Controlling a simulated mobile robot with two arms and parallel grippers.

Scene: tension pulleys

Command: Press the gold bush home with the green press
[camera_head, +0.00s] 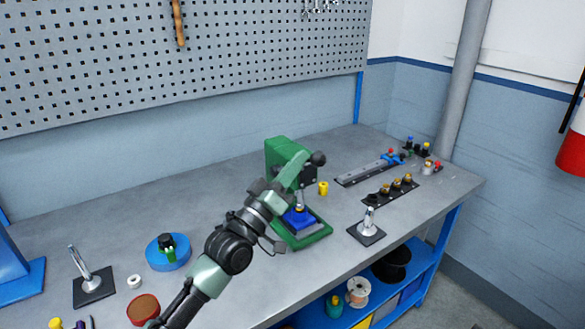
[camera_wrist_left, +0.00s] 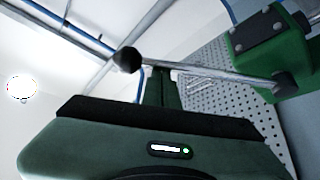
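The green press (camera_head: 284,150) stands on the bench with its lever ending in a black knob (camera_head: 319,158). Under its ram is a blue block (camera_head: 299,219) on the green base. A small gold-coloured piece (camera_head: 299,207) shows above the block, likely the bush; how deep it sits cannot be told. My left gripper (camera_head: 303,164) is at the press lever. In the left wrist view, the left gripper (camera_wrist_left: 162,75) has its fingers together, and the lever rod (camera_wrist_left: 220,76) crosses at their tips, between the knob (camera_wrist_left: 127,60) and the green press head (camera_wrist_left: 270,45). Contact is unclear.
A yellow cylinder (camera_head: 323,188) stands right of the press. A black strip with several gold-topped parts (camera_head: 397,187), a rail (camera_head: 368,172) and a metal post on a plate (camera_head: 368,228) lie further right. A blue round holder (camera_head: 168,258) sits left. The bench behind is clear.

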